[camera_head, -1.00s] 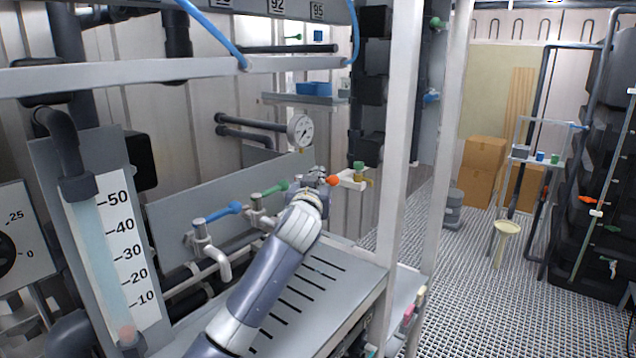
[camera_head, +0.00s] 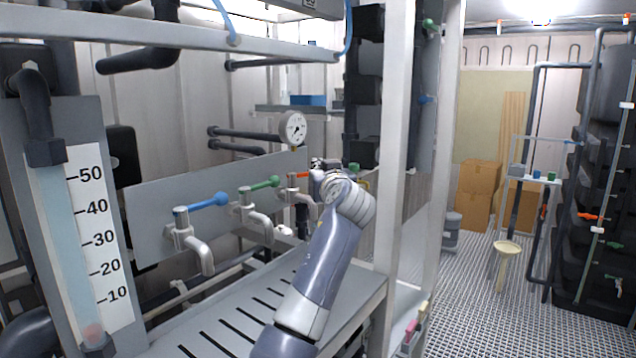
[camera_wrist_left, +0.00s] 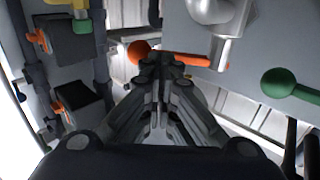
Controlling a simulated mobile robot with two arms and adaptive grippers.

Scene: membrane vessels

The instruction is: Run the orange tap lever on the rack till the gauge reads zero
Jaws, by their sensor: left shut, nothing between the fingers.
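The orange tap lever (camera_head: 300,175) is on the rack's grey panel, right of the green lever. In the head view its right end is hidden behind my left gripper (camera_head: 318,165). In the left wrist view the orange lever (camera_wrist_left: 185,58) lies sideways with its ball end at the left. My left gripper's fingertips (camera_wrist_left: 165,66) are shut and empty, in front of the lever near its ball; I cannot tell whether they touch it. The round white gauge (camera_head: 293,128) is above the orange tap; its needle is too small to read. My right gripper is not in view.
A blue lever (camera_head: 208,200) and a green lever (camera_head: 262,184) sit left on the same panel. A slotted grey tray (camera_head: 225,325) lies below the taps. A white post (camera_head: 398,150) stands right of my arm. A scaled tube (camera_head: 75,230) stands at far left.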

